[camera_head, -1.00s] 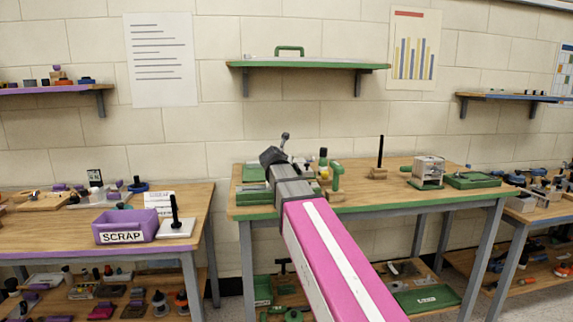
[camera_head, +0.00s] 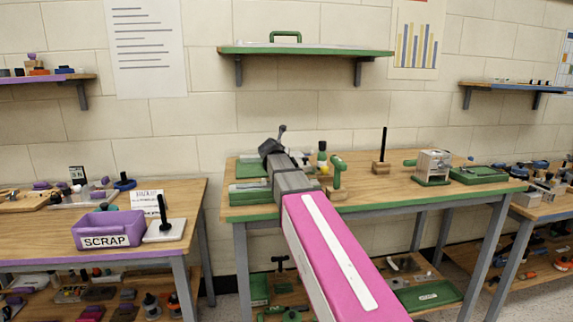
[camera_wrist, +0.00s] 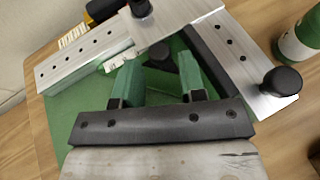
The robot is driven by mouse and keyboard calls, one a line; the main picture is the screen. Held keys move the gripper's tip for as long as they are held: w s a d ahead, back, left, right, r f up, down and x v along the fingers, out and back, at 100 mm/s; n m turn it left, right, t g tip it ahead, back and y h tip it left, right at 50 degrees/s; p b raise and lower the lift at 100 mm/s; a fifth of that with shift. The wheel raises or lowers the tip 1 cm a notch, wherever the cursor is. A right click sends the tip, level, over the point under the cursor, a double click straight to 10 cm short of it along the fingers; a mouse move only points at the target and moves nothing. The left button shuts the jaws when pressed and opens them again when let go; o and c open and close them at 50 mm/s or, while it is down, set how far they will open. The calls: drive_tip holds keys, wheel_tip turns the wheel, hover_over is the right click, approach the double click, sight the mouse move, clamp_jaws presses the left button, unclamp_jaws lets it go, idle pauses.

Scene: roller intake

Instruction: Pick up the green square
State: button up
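In the wrist view my gripper (camera_wrist: 160,58) shows as two tapered green fingers standing apart on a dark bolted bar, with nothing clearly held between them. A flat green piece (camera_wrist: 62,115) lies beneath and around the fingers. It may be the green square, but its full outline is hidden. Silver bars with holes (camera_wrist: 85,60) frame it above and to the right. Green flat pieces (camera_head: 249,185) show there beside my arm.
A black knob (camera_wrist: 281,80) and a green-and-white cylinder (camera_wrist: 300,42) stand close on the right. Farther right on the table are a green upright tool (camera_head: 338,172), a black post (camera_head: 382,145) and a metal box (camera_head: 434,163). A purple SCRAP bin (camera_head: 107,229) is on the left table.

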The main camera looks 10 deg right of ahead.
drive_tip(key=x, duration=0.5)
drive_tip(key=shift+s+a+f, duration=0.1)
drive_tip(key=shift+a+f, duration=0.05)
drive_tip(key=shift+f, duration=0.05)
clamp_jaws()
drive_tip(key=shift+r, duration=0.1)
drive_tip(key=shift+r, duration=0.85)
wheel_tip(320, 180, up, 3)
drive_tip(key=shift+f, duration=0.25)
drive_tip(key=s+a+r, duration=0.6)
drive_tip(key=s+a, duration=0.2)
drive_tip(key=shift+s+r, duration=0.35)
drive_tip(key=shift+s, duration=0.05)
